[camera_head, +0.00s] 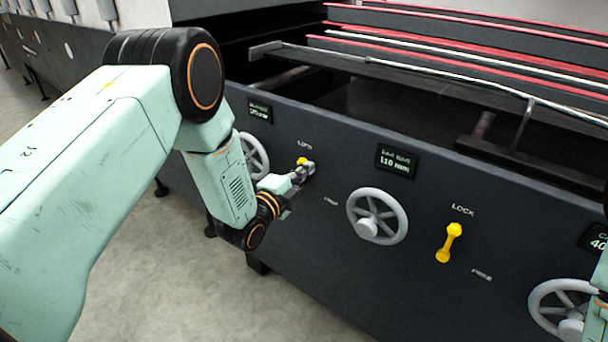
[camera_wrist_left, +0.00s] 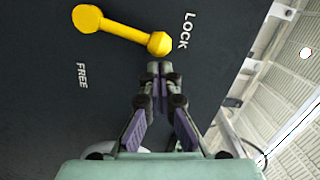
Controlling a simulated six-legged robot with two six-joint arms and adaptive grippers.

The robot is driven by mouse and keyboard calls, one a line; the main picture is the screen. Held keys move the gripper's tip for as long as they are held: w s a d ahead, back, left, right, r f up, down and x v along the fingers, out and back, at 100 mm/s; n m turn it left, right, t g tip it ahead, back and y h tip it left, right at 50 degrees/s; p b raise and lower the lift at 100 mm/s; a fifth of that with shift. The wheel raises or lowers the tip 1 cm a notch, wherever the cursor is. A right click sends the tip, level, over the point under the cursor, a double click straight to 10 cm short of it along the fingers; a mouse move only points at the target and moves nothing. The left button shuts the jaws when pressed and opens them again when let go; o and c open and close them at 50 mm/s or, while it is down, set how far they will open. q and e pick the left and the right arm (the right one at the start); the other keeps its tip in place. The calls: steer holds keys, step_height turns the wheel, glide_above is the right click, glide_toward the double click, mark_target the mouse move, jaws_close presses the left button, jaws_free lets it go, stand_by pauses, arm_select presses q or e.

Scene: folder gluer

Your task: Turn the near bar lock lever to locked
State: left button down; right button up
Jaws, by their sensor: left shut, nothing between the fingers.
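A yellow lever (camera_wrist_left: 125,31) with a rounded knob at each end fills the upper left of the left wrist view. Its smaller end lies close to the word LOCK; the word FREE is below its larger end. My left gripper (camera_wrist_left: 160,70) is shut and empty, its fingertips just beside the smaller end; I cannot tell whether they touch. In the head view my left gripper (camera_head: 303,171) is at the panel, hiding most of this lever, with only a yellow bit (camera_head: 302,161) showing. A second yellow lever (camera_head: 449,243) stands farther right, slightly tilted, between LOCK and FREE. My right gripper is out of view.
A grey handwheel (camera_head: 377,216) sits between the levers, another (camera_head: 254,156) behind my left arm, and a third (camera_head: 565,309) at lower right. Small displays (camera_head: 397,161) are set in the dark panel. Red-edged rails (camera_head: 440,44) run above. Open floor (camera_head: 190,270) lies below my left arm.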

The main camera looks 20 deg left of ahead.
arm_select(q)
steer(key=shift+a+r, duration=0.1)
steer(key=shift+a, duration=0.05)
steer(key=shift+w+a+r+n+p, duration=0.3)
steer(key=shift+a+n+p, duration=0.1)
steer(key=shift+n+p, duration=0.15)
steer(key=shift+a, duration=0.4)
steer(key=shift+d+p, duration=0.15)
steer(key=shift+p, duration=0.15)
